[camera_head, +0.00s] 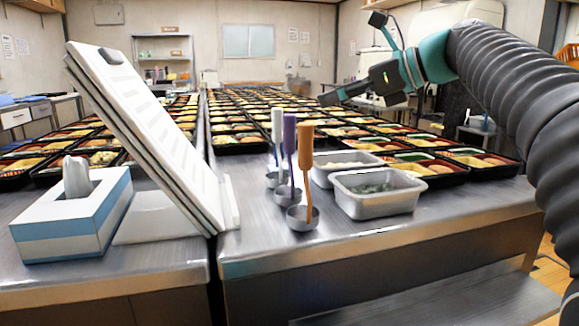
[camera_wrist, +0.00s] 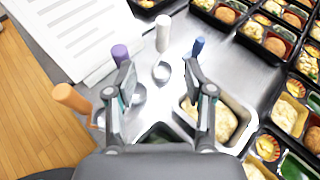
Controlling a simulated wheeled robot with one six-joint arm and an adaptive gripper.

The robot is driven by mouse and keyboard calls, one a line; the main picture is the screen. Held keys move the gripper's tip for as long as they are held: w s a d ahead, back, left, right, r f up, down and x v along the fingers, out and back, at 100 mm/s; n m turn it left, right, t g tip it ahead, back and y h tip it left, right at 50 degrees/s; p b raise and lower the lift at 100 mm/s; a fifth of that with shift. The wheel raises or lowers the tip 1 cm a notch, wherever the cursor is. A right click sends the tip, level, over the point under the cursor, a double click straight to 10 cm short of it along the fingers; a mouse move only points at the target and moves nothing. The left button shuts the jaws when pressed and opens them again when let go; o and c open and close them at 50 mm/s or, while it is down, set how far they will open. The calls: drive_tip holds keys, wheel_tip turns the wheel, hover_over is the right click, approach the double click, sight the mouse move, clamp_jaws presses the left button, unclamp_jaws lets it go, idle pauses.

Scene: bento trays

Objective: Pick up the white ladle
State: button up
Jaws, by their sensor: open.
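The white ladle stands upright in the head view, its white handle (camera_head: 277,132) farthest back in a row of ladles. In the wrist view its white handle (camera_wrist: 163,34) is at top centre, with its round metal bowl (camera_wrist: 161,71) below. My gripper (camera_head: 329,98) is to the right of and above the white ladle in the head view. In the wrist view my gripper (camera_wrist: 160,72) is open, its two fingers apart, with the white ladle's bowl seen between the fingertips. It holds nothing.
A purple-handled ladle (camera_head: 290,140) and an orange-handled ladle (camera_head: 305,150) stand in front of the white one. A blue handle (camera_wrist: 198,46) shows by the right finger. Metal food containers (camera_head: 375,207), bento trays (camera_head: 430,172) and a slanted white board (camera_head: 140,125) are close by.

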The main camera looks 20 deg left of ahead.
sight(276, 111)
drive_tip(key=shift+w+r+b+x, duration=0.1)
drive_tip(key=shift+r+b+x, duration=0.15)
drive_tip(key=shift+x, duration=2.15)
drive_tip(key=shift+w+r+b+x, duration=0.15)
drive_tip(key=shift+b+x, duration=0.15)
drive_tip(key=shift+x, duration=2.05)
drive_tip(key=shift+r+b+x, duration=0.25)
drive_tip(key=shift+b+x, duration=0.05)
drive_tip(key=shift+x, duration=2.1)
drive_tip(key=shift+a, duration=0.15)
clamp_jaws()
